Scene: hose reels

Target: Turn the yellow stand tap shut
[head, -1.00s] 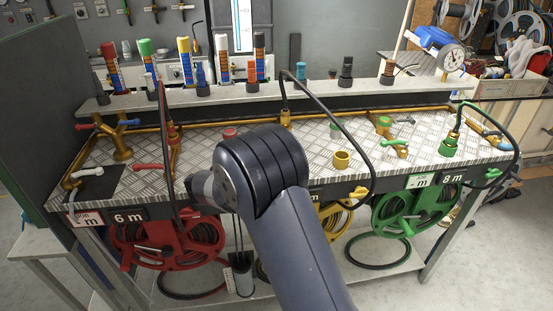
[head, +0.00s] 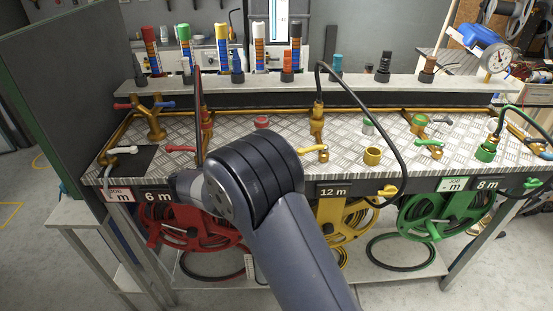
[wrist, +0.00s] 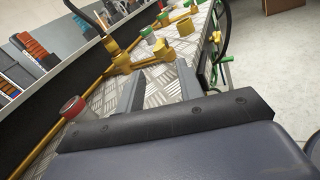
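The yellow stand tap (head: 317,122) stands on the chequered bench top, with a black hose arching from it to the right. Its yellow lever (head: 313,149) sits low at the front and points left in the head view. In the wrist view the tap (wrist: 121,60) and its yellow lever are just beyond my fingertips. My gripper (wrist: 158,78) is open and empty, its two grey fingers apart with bench plate showing between them. I see no contact with the lever. In the head view my dark arm hides the gripper.
A loose brass socket (head: 372,156) stands right of the tap. Red taps and a red hose (head: 198,110) are left; green taps (head: 487,149) are right. A shelf (head: 300,86) with coloured hose ends runs behind. Hose reels hang under the front edge.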

